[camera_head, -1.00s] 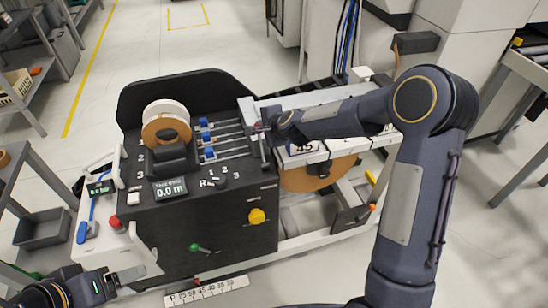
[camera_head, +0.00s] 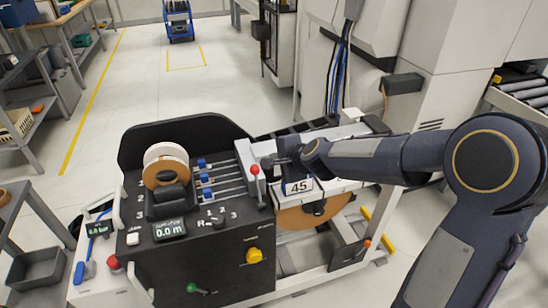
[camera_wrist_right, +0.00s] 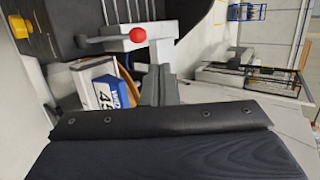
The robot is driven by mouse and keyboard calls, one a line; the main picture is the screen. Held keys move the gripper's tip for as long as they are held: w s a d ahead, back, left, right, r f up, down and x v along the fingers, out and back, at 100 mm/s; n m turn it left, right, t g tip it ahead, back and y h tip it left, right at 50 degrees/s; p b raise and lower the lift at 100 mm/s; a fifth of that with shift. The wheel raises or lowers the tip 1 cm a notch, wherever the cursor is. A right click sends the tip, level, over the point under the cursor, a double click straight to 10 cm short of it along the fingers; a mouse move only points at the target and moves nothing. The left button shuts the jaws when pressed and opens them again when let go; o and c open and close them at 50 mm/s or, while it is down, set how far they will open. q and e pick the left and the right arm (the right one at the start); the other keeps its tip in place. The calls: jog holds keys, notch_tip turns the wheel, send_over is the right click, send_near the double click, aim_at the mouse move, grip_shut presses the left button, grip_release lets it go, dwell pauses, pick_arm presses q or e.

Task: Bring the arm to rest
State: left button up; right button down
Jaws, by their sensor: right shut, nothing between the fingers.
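My right arm reaches in from the right in the head view. Its gripper (camera_head: 284,158) is shut and empty, above the black and white edge banding machine (camera_head: 225,255), just right of its red-knobbed lever (camera_head: 255,170). In the right wrist view the shut fingers (camera_wrist_right: 158,82) show near the middle, with the red knob (camera_wrist_right: 138,35) beyond them. A card marked 45 (camera_head: 299,187) sits just below the gripper in the head view; it also shows in the wrist view (camera_wrist_right: 106,94). My left gripper is out of view.
The machine carries a tape roll (camera_head: 166,160), a display reading 0.0 m (camera_head: 169,230), a yellow knob (camera_head: 254,255) and a green-knobbed lever (camera_head: 192,288). A white cabinet (camera_head: 450,90) stands behind my right arm. Open floor (camera_head: 130,90) lies beyond the machine at left.

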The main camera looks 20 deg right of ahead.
dwell(0.3)
jog(key=s+d+r+n+g+y, duration=0.1)
jog(key=s+r+n, duration=0.25)
jog(key=s, duration=0.45)
jog(key=s+r+n+g+y, duration=0.1)
jog(key=s+r+n, duration=0.1)
jog(key=s+n, duration=0.35)
jog(key=s+f+n+g, duration=0.1)
jog(key=s+f+n, duration=0.1)
jog(key=s, duration=0.8)
jog(key=s+d+f+n+g+h, duration=0.1)
jog(key=s+f+n+g, duration=0.1)
jog(key=s, duration=0.8)
jog(key=shift+s+d+f+n, duration=0.25)
jog(key=shift+f+n, duration=0.3)
jog(key=shift+n, duration=0.25)
